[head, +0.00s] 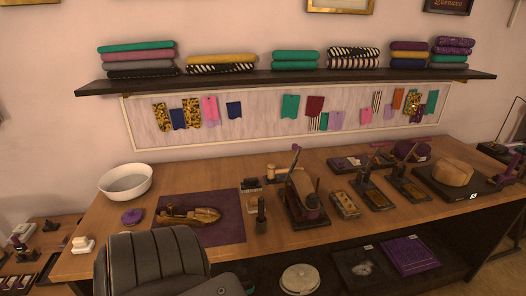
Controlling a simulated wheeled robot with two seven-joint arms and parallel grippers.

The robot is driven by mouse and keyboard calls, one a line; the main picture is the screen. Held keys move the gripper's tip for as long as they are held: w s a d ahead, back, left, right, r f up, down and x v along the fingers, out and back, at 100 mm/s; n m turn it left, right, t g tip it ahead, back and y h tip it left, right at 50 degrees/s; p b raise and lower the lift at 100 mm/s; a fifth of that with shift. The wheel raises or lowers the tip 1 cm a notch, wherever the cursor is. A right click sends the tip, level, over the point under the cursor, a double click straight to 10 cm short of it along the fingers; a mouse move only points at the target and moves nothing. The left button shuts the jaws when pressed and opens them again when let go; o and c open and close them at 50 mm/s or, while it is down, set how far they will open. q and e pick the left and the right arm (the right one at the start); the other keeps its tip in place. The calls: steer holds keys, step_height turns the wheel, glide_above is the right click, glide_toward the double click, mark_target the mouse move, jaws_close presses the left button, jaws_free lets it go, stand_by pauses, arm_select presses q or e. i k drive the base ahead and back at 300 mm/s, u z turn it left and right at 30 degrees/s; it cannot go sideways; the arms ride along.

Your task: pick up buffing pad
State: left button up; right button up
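A small round purple pad (132,216), which looks like the buffing pad, lies on the left part of the wooden workbench (290,236). It sits just below the white bowl and left of the purple mat, apart from both. A small whitish block (82,244) lies nearer the bench's front left edge. Neither of my grippers shows in the head view, so I cannot see whether they are open or hold anything.
A white bowl (126,182) stands behind the pad. A brown carved piece (188,215) lies on a purple mat (230,222). A dark grey padded shape, like a chair back (150,262), rises before the bench. Several tools crowd the bench's middle and right.

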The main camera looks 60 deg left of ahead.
mark_target(252, 205)
steer(key=u, duration=0.5)
steer(key=i, duration=0.75)
steer(key=u, duration=1)
steer(key=i, duration=0.3)
steer(key=u, duration=0.35)
